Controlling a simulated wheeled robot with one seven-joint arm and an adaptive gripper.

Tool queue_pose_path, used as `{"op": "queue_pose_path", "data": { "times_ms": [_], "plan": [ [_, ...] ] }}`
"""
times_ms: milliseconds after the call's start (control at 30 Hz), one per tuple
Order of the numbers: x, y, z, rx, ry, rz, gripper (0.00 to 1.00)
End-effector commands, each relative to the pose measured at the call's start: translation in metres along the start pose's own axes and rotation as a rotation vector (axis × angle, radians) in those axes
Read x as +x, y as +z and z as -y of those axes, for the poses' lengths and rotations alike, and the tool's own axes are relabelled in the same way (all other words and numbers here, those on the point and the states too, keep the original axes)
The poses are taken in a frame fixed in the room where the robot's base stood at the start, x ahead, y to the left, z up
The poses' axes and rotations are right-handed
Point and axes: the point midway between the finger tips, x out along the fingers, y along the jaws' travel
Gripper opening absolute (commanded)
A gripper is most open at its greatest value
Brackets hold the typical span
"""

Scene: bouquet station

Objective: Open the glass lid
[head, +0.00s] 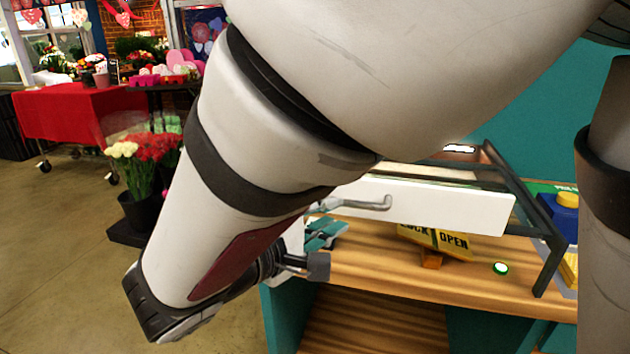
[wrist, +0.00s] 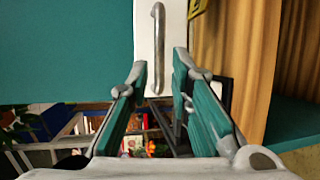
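The glass lid has a dark metal frame (head: 490,178) and a white front strip (head: 455,208). A curved grey metal handle (head: 362,203) sticks out from the strip's left part. In the wrist view the handle (wrist: 158,35) stands upright on the white strip (wrist: 147,70). My gripper (head: 325,232) has teal-padded fingers and is at the left end of the strip, partly hidden by my arm. In the wrist view my gripper (wrist: 160,72) is open, with the handle lined up between its fingertips. I cannot tell whether the fingers touch it.
A wooden counter (head: 385,275) on a teal cabinet lies below the lid.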

Motion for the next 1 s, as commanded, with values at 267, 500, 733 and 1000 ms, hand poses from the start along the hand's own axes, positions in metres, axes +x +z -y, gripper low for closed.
{"op": "queue_pose_path", "data": {
  "times_ms": [267, 500, 733, 1000],
  "plan": [
    [-0.038, 0.0, 0.0, 0.0, 0.0, -0.001, 0.2],
    [-0.044, 0.0, 0.0, 0.0, 0.0, 0.001, 0.2],
    [-0.042, 0.004, -0.001, 0.001, -0.008, 0.012, 0.2],
    [-0.002, 0.11, -0.015, 0.054, -0.284, 0.273, 0.2]
  ]
}}
